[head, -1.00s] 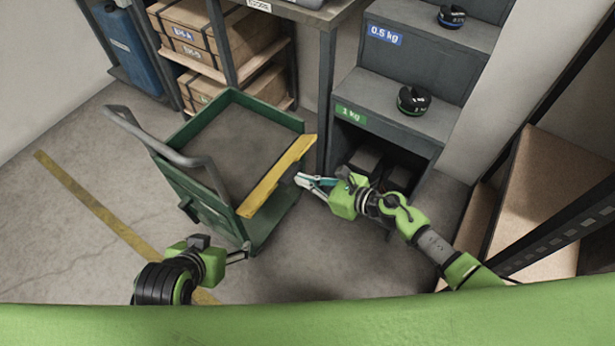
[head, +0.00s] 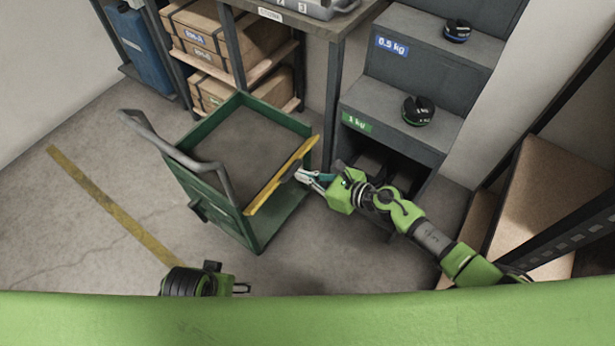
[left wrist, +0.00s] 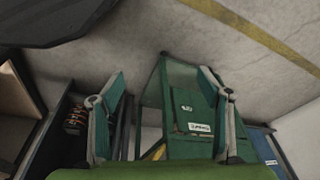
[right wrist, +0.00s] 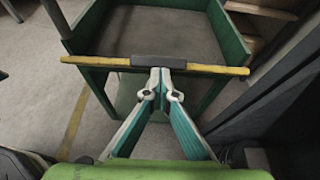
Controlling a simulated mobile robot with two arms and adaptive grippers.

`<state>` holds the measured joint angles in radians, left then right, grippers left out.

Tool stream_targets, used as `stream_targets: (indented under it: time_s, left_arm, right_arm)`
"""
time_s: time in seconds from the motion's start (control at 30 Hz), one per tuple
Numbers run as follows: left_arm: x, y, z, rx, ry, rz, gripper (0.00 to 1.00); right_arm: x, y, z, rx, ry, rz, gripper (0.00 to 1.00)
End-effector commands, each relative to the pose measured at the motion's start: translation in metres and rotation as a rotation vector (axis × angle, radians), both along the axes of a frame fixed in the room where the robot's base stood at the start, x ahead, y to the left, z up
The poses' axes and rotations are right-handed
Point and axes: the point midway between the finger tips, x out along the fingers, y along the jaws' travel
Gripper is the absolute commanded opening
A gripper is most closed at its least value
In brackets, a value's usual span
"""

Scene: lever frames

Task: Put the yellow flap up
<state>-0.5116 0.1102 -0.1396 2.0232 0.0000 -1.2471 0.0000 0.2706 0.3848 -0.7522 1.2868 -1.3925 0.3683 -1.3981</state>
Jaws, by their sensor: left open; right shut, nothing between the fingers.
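The yellow flap (head: 282,175) runs along the near right side of the green cart (head: 262,236). It shows as a narrow strip in the head view and as a thin bar in the right wrist view (right wrist: 95,63), close to edge-on. I cannot tell whether it is fully upright. A dark grip pad (right wrist: 158,62) sits at its middle. My right gripper (head: 301,175) is shut and empty, its tips at the outer side of this pad, touching or nearly so. My left gripper (head: 243,288) is open and empty, low in the head view, apart from the cart.
The cart's grey handle (head: 180,155) rises on the left. A workbench (head: 300,22) with its leg stands behind, close to the flap's far end. Grey steps (head: 400,120) with weights are to the right. Free floor (head: 90,225) lies left of the cart.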

Motion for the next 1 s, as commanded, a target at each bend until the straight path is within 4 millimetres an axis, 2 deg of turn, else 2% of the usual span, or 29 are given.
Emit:
stream_targets:
  time_s: [0.03, 0.3, 0.5, 0.7, 1.0]
  left_arm:
    - [-0.001, 0.000, -0.008, 0.001, 0.007, -0.001, 0.70]
    - [-0.012, 0.001, -0.054, 0.002, 0.032, -0.005, 0.70]
    - [-0.019, 0.002, -0.075, 0.003, 0.041, -0.007, 0.70]
    - [-0.023, 0.002, -0.084, 0.003, 0.045, -0.008, 0.70]
    - [-0.024, 0.002, -0.085, 0.003, 0.046, -0.008, 0.70]
  right_arm:
    - [-0.005, 0.005, -0.003, -0.007, 0.011, 0.010, 0.00]
    - [0.009, 0.021, 0.020, -0.005, 0.008, 0.008, 0.00]
    - [0.020, 0.034, 0.031, -0.004, 0.007, 0.007, 0.00]
    - [0.029, 0.045, 0.037, -0.003, 0.006, 0.006, 0.00]
    - [0.037, 0.056, 0.040, -0.002, 0.007, 0.005, 0.00]
